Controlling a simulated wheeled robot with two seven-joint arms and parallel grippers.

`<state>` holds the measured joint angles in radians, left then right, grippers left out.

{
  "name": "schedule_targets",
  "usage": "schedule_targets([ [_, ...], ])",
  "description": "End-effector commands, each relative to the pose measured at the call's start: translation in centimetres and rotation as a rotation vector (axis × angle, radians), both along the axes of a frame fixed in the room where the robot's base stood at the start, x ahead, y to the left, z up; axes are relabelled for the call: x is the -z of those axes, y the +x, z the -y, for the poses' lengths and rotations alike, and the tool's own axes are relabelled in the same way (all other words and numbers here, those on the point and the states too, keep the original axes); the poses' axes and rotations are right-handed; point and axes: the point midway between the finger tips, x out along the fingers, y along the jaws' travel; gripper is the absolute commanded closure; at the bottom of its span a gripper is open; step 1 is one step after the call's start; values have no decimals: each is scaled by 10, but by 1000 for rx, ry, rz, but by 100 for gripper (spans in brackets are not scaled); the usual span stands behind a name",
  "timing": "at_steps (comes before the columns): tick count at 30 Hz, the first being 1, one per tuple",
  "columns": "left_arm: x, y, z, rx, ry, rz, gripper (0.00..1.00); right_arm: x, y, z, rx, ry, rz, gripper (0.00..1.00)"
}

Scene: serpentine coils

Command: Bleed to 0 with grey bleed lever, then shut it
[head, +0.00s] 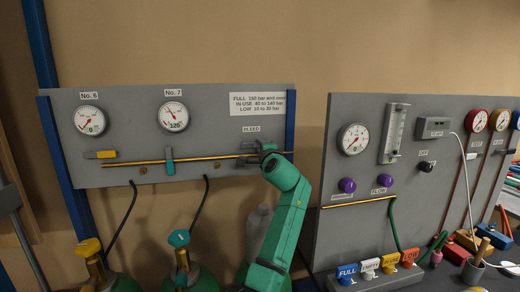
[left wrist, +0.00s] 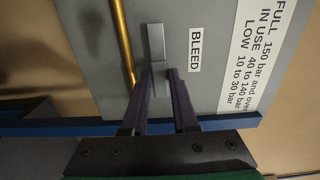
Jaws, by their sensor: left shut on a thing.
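The grey bleed lever (left wrist: 157,42) sits beside the brass pipe in the left wrist view and lies roughly parallel to it. My left gripper (left wrist: 162,76) is shut on the lever's near end. In the head view my left gripper (head: 262,149) is at the panel, just under the BLEED label (head: 251,129), and its wrist partly hides the lever. The No. 7 gauge (head: 173,116) shows 120. The No. 6 gauge (head: 90,121) shows 0. My right gripper is not in view.
The brass pipe (head: 130,162) runs along the panel (head: 225,115). A yellow lever (head: 100,154) lies level; a teal lever (head: 170,161) stands upright. Cylinders with yellow (head: 90,247) and teal (head: 179,238) valves stand below. A second panel (head: 340,108) stands at right.

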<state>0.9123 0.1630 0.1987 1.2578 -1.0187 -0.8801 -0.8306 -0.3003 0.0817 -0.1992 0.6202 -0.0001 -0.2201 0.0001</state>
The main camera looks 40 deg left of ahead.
Motion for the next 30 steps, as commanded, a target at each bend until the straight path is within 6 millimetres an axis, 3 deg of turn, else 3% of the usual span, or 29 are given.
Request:
schedule_targets([
  [1, -9, 0, 0, 5, 10, 18, 100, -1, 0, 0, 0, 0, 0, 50],
  [9, -10, -1, 0, 4, 10, 20, 100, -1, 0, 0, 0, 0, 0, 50],
  [10, -10, -1, 0, 4, 10, 20, 62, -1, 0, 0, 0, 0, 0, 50],
  [12, -9, -1, 0, 4, 10, 19, 43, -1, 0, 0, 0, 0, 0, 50],
  [23, -3, -3, 5, 3, 4, 11, 43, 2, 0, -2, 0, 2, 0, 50],
  [26, -1, -10, 17, 4, 4, 12, 43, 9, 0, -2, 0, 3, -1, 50],
  [30, 2, -31, 47, 7, 3, 15, 43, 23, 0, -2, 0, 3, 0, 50],
])
